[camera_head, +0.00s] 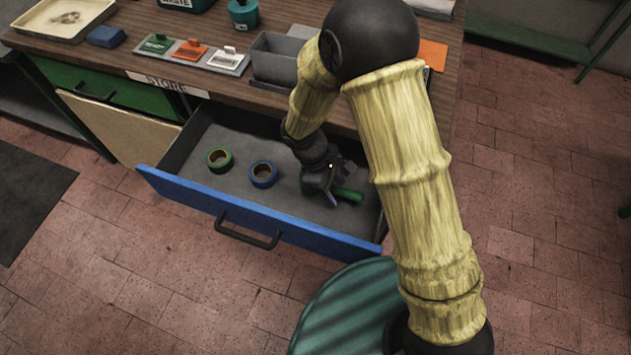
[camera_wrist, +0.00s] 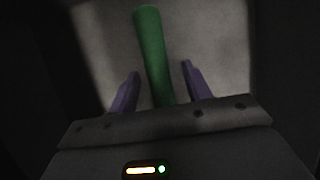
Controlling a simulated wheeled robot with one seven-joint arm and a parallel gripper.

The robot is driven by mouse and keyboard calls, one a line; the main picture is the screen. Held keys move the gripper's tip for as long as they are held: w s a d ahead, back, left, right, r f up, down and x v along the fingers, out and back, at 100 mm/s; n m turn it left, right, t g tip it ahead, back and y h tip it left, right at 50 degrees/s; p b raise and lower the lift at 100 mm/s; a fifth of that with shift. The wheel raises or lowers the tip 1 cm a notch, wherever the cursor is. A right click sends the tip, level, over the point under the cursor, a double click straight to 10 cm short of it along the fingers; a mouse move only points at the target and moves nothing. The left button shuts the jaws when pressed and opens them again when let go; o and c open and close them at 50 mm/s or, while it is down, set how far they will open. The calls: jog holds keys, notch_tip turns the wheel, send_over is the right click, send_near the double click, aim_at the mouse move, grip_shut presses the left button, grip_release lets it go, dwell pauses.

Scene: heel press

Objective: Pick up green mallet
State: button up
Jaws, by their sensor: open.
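The green mallet (camera_head: 347,194) lies in the open blue-fronted drawer (camera_head: 205,202), toward its right end. In the head view only part of its green handle shows, and my gripper hides the rest. In the wrist view the green handle (camera_wrist: 151,50) runs up between the two purple fingers. My gripper (camera_wrist: 158,88) is open, with one finger on each side of the handle and a visible gap on both sides. In the head view my gripper (camera_head: 330,186) is down inside the drawer at the mallet. The mallet's head cannot be made out.
A green tape roll (camera_head: 219,160) and a blue tape roll (camera_head: 263,174) lie in the drawer to the left of my gripper. The wooden worktop (camera_head: 130,55) overhangs the drawer's back and holds a grey bin (camera_head: 276,60). A green round surface (camera_head: 345,310) stands in front of the drawer.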

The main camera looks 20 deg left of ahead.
aim_at(334, 186)
grip_shut()
dwell(0.3)
notch_tip(334, 186, up, 10)
jog(key=shift+r+p, duration=0.1)
jog(key=shift+p, duration=0.45)
jog(key=shift+w, duration=0.1)
dwell(0.4)
